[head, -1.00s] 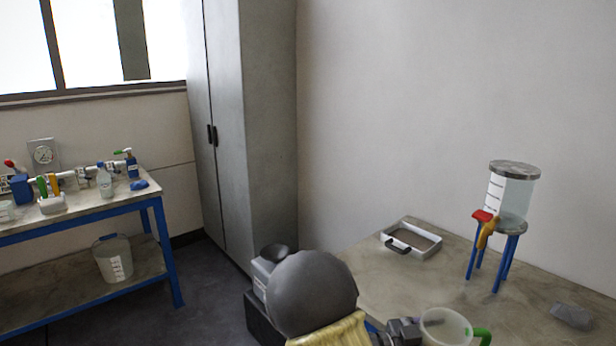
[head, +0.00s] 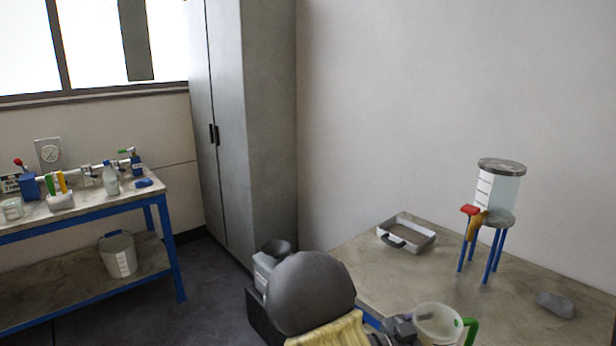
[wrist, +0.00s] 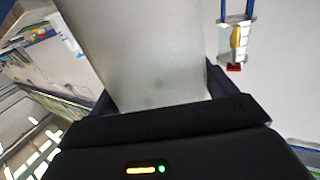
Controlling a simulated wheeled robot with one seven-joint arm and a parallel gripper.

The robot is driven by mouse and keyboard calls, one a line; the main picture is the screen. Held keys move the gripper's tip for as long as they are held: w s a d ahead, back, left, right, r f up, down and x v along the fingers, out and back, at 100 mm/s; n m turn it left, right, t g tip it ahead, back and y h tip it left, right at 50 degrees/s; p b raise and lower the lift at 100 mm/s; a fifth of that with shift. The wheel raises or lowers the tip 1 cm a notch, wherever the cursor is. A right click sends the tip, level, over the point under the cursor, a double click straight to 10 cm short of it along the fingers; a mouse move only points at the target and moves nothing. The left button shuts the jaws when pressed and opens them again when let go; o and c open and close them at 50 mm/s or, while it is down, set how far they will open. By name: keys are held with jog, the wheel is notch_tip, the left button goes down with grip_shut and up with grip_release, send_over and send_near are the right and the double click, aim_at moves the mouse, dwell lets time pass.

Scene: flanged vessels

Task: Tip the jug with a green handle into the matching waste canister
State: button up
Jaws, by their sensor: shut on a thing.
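The jug with a green handle (head: 437,324) is a pale, translucent vessel at the bottom right of the head view, its green handle on the right side. My gripper (head: 402,330) is shut on the jug's left side, opposite the handle. In the wrist view the jug's pale wall (wrist: 140,50) fills the space between my jaws. The jug looks close to upright in the head view.
The near table (head: 370,275) carries a tray (head: 407,235), a clear vessel on blue legs (head: 498,190) with a red-handled valve, and a grey lump (head: 556,304). A blue-framed bench (head: 90,208) at left holds bottles and a pipe; a bucket (head: 118,256) sits on its lower shelf.

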jog(key=shift+w+a+r+n+t, duration=0.2)
jog(key=shift+w+n+t, duration=0.15)
jog(key=shift+t, duration=0.15)
jog(key=w+a+f+n+t+y+p, duration=0.45)
jog(key=w+n+t+y, duration=0.2)
jog(key=t, duration=0.25)
jog(key=a+f+n+t+y+p, duration=0.1)
jog(key=a+f+n+y, duration=0.2)
jog(key=f+n+y, duration=0.1)
jog(key=s+a+f+n+t+y+p, duration=0.1)
jog(key=a+f+n+t+y+p, duration=0.1)
jog(key=f+y, duration=0.5)
jog(key=shift+s+a+f+n, duration=0.3)
jog(key=shift+a+f+n, duration=0.4)
jog(key=shift+n, duration=0.2)
jog(key=s+f, duration=0.4)
jog(key=f, duration=0.1)
jog(key=shift+s+f, duration=0.2)
jog(key=shift+f, duration=0.05)
